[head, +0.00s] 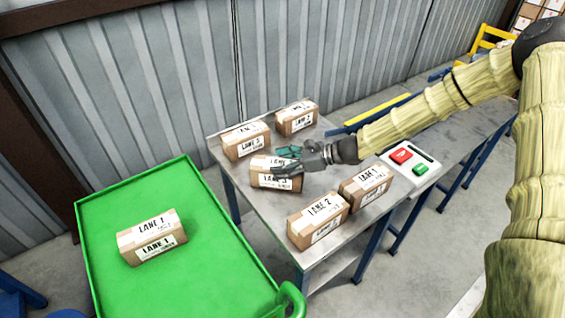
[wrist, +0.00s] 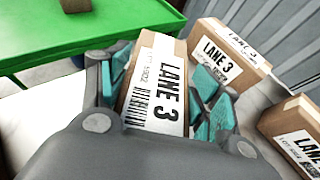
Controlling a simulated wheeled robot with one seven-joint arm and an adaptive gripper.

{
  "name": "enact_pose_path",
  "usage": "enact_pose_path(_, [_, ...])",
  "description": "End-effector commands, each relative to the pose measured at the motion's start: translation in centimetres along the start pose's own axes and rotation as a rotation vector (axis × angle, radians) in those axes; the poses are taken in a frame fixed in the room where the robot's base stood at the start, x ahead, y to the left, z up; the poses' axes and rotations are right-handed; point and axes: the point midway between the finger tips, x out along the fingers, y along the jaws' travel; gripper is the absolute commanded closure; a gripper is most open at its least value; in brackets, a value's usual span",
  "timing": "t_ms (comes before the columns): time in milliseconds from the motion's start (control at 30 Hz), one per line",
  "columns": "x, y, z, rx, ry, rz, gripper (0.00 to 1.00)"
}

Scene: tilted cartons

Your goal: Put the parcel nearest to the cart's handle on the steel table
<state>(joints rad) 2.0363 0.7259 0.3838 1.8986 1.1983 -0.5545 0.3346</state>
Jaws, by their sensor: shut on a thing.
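My gripper (head: 288,163) is shut on a brown LANE 3 parcel (head: 266,181) over the middle of the steel table (head: 264,208). In the wrist view the same LANE 3 parcel (wrist: 157,92) sits between the teal finger pads (wrist: 160,95). I cannot tell whether it touches the tabletop. The green cart (head: 215,235) stands left of the table, its curved handle (head: 292,298) at the near right corner. One LANE 1 parcel (head: 152,237) lies on the cart, left of its middle.
On the table, two parcels stand behind, one LANE 3 (head: 246,139) and another (head: 297,117). A LANE 2 parcel (head: 318,219) and a LANE 1 parcel (head: 366,186) stand in front. A box with red and green buttons (head: 411,161) is at right. A corrugated wall (head: 150,90) rises behind.

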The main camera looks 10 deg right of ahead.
Motion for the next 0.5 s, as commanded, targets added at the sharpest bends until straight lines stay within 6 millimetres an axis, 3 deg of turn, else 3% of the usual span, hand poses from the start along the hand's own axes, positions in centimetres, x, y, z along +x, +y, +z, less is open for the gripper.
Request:
enact_pose_path(133, [0.06, 0.00, -0.06, 0.000, -0.001, 0.000, 0.77])
enact_pose_path(167, [0.06, 0.01, -0.14, 0.000, 0.000, 0.000, 0.34])
enact_pose_path(267, [0.03, 0.01, -0.08, 0.000, 0.000, 0.000, 0.16])
enact_pose_path(500, [0.02, 0.01, -0.07, 0.000, 0.000, 0.000, 0.15])
